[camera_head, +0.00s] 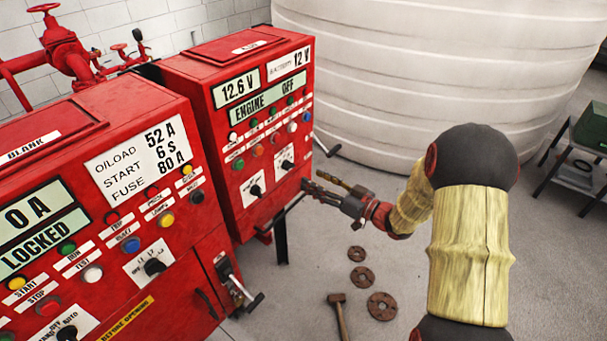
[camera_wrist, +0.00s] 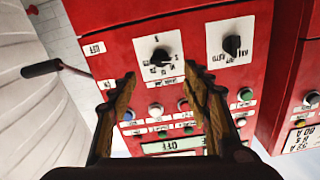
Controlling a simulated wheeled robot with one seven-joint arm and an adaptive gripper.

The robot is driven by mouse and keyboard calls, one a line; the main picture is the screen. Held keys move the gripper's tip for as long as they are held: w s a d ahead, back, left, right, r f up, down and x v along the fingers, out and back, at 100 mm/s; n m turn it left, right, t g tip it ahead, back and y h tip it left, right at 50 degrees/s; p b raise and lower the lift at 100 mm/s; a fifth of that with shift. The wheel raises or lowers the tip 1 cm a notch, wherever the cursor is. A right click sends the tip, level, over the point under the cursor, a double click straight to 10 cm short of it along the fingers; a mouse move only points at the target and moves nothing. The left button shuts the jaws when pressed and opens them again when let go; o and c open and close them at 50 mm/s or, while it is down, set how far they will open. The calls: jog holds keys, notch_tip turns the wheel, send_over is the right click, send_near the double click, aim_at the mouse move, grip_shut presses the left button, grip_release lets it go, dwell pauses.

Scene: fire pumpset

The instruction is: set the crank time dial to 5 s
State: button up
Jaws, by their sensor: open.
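The crank time dial seems to be the black knob on a numbered white plate (camera_wrist: 160,57) on the red engine cabinet; its text is upside down in the wrist view and hard to read. In the head view it appears to be the right of the cabinet's two lower knobs (camera_head: 286,165). I cannot tell its exact setting. My gripper (camera_head: 312,180) is open and empty, to the right of that dial in the head view. In the wrist view my gripper (camera_wrist: 160,73) has its two fingers framing the lower part of the plate, apparently apart from the knob.
A second knob (camera_wrist: 232,45) sits beside the dial. Coloured buttons (camera_wrist: 183,103) and an engine display reading OFF (camera_wrist: 172,146) are nearby. A black side lever (camera_wrist: 40,69) sticks out. Another red cabinet (camera_head: 100,170) stands left; a white tank (camera_head: 430,60) stands behind.

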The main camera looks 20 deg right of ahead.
jog(key=v, duration=0.3)
jog(key=shift+s+d, duration=0.2)
jog(key=shift+s, duration=0.15)
